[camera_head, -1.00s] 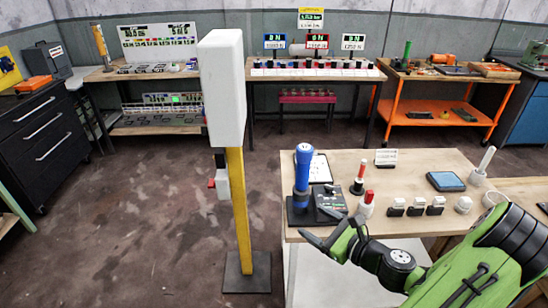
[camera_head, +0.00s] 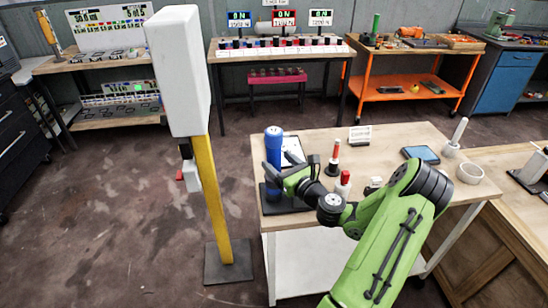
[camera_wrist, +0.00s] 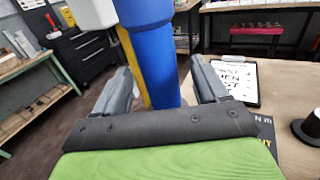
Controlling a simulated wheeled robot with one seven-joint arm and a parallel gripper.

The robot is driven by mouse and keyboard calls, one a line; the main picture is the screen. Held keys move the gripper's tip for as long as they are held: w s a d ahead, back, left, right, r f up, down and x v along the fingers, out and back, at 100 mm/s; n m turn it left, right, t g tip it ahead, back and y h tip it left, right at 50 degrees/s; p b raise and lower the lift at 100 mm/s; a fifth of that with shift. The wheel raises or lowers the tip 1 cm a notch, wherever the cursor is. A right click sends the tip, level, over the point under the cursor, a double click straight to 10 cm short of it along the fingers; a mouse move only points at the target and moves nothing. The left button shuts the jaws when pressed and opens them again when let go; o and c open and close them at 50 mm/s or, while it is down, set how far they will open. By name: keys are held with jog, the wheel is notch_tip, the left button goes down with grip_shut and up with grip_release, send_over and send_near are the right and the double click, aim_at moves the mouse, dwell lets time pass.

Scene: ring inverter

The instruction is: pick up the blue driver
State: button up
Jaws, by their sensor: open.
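The blue driver (camera_head: 273,145) stands upright on its dark base at the left end of the wooden workbench. In the wrist view the driver (camera_wrist: 155,60) fills the space between my two fingers, with visible gaps on both sides; its lower part is hidden behind the gripper's body. My gripper (camera_head: 280,166) is open, its fingers reaching to the driver's side in the head view. The wrist view also shows the open gripper (camera_wrist: 161,82).
A white box on a yellow post (camera_head: 213,180) stands left of the bench. A clipboard (camera_wrist: 236,82) lies behind the driver.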

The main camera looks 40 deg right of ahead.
aim_at(278, 162)
jog(key=w, duration=0.3)
jog(key=shift+d+f, duration=0.1)
jog(key=shift+d, duration=0.05)
jog(key=shift+c, duration=0.5)
jog(key=c, duration=1)
jog(key=shift+c, duration=0.5)
